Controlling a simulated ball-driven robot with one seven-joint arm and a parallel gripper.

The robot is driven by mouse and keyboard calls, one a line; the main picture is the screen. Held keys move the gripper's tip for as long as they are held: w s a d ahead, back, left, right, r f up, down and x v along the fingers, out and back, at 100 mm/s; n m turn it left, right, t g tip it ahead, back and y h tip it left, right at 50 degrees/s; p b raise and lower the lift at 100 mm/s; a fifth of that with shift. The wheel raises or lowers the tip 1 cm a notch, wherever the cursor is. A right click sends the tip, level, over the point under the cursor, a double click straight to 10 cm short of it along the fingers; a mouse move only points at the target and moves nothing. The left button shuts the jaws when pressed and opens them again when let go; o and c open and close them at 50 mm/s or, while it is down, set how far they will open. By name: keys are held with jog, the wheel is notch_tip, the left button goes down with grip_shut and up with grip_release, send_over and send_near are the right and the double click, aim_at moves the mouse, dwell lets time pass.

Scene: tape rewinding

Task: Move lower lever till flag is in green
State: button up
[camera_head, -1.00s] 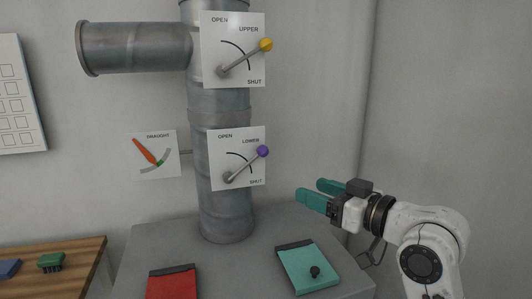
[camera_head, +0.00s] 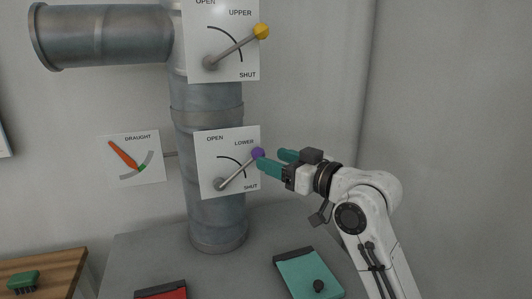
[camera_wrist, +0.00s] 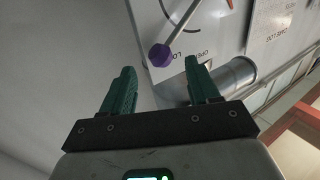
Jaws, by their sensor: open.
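The lower lever (camera_head: 236,172) is a grey rod with a purple knob (camera_head: 258,153), on a white plate (camera_head: 210,150) marked OPEN, LOWER and SHUT. It points up and right, between the two marks. My gripper (camera_head: 270,160) is open at the knob's right side. In the wrist view the purple knob (camera_wrist: 160,55) shows between and just beyond the teal fingertips (camera_wrist: 159,68); I cannot tell whether they touch it. The DRAUGHT gauge (camera_head: 145,143) has an orange flag (camera_head: 122,153) slanting from upper left to lower right, its narrow end near the green patch (camera_head: 141,167) of a grey arc.
The upper lever (camera_head: 235,48), with a yellow knob, is above on the same metal pipe (camera_head: 205,105). A teal clipboard (camera_head: 305,270) and a red one (camera_head: 160,294) lie on the grey surface below. A green brush (camera_head: 23,281) sits on a wooden top at left.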

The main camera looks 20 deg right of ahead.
aim_at(264, 155)
jog(key=shift+x, duration=1.75)
jog(key=shift+c, duration=0.3)
grip_shut()
